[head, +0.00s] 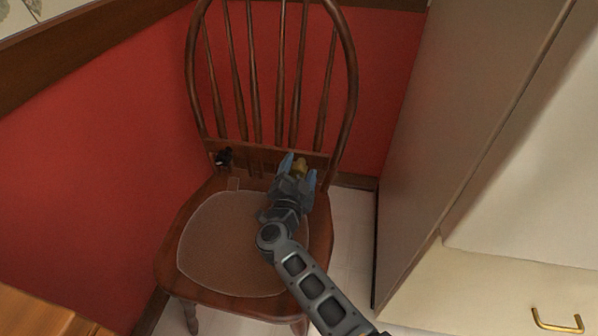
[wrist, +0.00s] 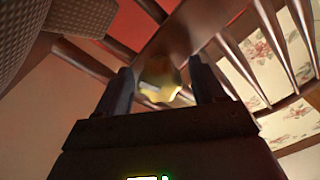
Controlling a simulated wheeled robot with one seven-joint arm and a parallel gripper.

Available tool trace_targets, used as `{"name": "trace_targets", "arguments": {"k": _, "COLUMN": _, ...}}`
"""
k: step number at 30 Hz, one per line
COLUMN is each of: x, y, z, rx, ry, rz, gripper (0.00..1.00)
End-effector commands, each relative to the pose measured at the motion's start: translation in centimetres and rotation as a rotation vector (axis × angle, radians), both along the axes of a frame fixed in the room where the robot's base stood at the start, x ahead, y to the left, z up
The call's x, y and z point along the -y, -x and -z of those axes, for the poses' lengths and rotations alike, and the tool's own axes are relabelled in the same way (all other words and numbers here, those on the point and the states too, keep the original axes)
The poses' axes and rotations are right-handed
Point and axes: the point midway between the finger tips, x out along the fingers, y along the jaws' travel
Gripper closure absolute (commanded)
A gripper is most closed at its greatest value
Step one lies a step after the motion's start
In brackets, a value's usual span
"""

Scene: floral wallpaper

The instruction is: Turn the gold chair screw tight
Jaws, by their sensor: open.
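The gold screw (head: 300,168) is on the right side of the chair's lower back rail, above the seat. The dark wooden chair (head: 322,262) stands against the red wall. My gripper (head: 298,166) is over the seat, its fingers pointing at the rail. In the wrist view, the gold lobed screw head (wrist: 158,80) lies between the two open fingertips (wrist: 160,82). I see gaps at both sides of it, more clearly on the right. A black screw (head: 223,158) is on the left side of the same rail.
Chair spindles (head: 253,75) rise behind the screw. A tall grey-brown panel (head: 445,120) and a cream cabinet with a brass handle (head: 557,322) stand at right. A wooden surface (head: 40,315) is at lower left.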

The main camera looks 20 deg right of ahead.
Motion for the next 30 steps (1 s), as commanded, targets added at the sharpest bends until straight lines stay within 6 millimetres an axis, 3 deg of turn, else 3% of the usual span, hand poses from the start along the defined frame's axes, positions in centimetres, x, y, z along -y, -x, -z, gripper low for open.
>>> {"name": "trace_targets", "arguments": {"k": 4, "x": 0.00, "y": 0.02, "z": -0.02, "rx": 0.000, "ry": 0.000, "rz": 0.000, "gripper": 0.31}}
{"name": "trace_targets", "arguments": {"k": 21, "x": 0.00, "y": 0.04, "z": 0.01, "rx": 0.000, "ry": 0.000, "rz": 0.000, "gripper": 0.85}}
{"name": "trace_targets", "arguments": {"k": 30, "x": 0.01, "y": 0.05, "z": 0.02, "rx": 0.021, "ry": -0.028, "rz": 0.000, "gripper": 0.86}}
